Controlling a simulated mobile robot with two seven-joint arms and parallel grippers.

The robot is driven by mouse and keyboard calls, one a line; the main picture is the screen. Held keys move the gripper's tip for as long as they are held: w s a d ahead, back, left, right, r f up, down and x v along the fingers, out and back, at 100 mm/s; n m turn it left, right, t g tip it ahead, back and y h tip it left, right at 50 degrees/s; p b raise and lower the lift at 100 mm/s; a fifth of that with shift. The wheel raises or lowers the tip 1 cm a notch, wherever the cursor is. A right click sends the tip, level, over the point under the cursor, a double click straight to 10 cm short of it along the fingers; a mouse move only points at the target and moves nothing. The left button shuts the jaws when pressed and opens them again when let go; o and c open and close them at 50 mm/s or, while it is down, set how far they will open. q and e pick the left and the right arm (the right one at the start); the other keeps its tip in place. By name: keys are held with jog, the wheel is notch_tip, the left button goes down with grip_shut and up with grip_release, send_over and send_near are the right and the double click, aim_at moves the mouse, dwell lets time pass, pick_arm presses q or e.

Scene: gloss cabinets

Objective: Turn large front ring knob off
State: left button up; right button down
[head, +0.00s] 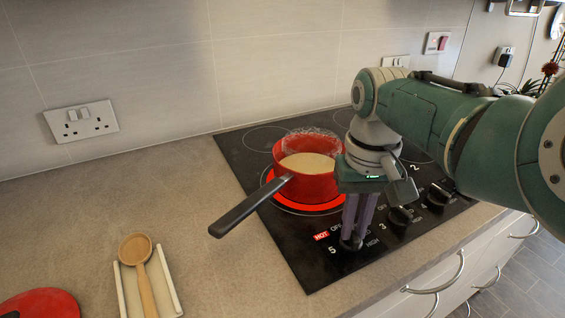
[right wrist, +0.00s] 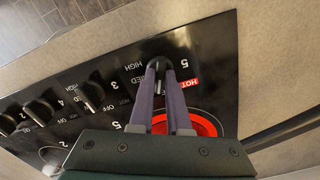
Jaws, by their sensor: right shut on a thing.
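My right gripper (head: 352,240) reaches down to the front left of the black hob (head: 290,250). It is shut on the black knob (right wrist: 158,63) near the number 5. In the right wrist view both purple fingers close around this knob, and they partly hide it; its exact setting is hard to read. The large front ring (head: 279,202) glows red under a red pan (head: 315,186) of pale, steaming food. The ring also glows in the right wrist view (right wrist: 207,128). A red HOT label (head: 321,236) shows beside the held knob. My left gripper is not in view.
The pan's dark handle (head: 250,207) sticks out toward the front left over the counter. More black knobs (head: 400,214) stand along the hob's front right. A wooden spoon (head: 141,265) lies on a rest. Drawer handles (head: 440,275) project below the counter.

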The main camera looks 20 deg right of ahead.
jog(key=shift+n+p, duration=0.4)
jog(key=shift+n, duration=2)
jog(key=c, duration=0.9)
grip_release()
jog(key=shift+r+p, duration=0.1)
jog(key=shift+p, duration=0.25)
